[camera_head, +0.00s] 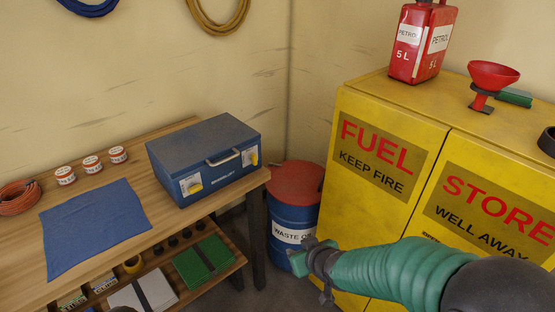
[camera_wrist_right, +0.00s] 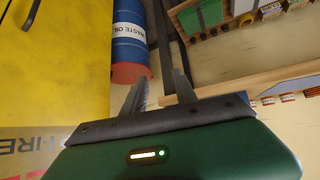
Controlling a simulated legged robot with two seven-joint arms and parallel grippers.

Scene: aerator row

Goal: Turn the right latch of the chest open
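My right gripper (camera_head: 307,256) is below and to the right of the chest, in front of the drum, touching no latch. In the right wrist view its two fingers (camera_wrist_right: 160,85) are apart with nothing between them. My left gripper is out of view.
A blue waste oil drum (camera_head: 288,220) with a red lid stands beside the bench (camera_head: 160,225). A yellow fuel cabinet (camera_head: 345,215) is close on the right. Tins (camera_head: 91,164) and a blue cloth (camera_head: 95,225) lie left of the chest. The bench's lower shelf holds boxes.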

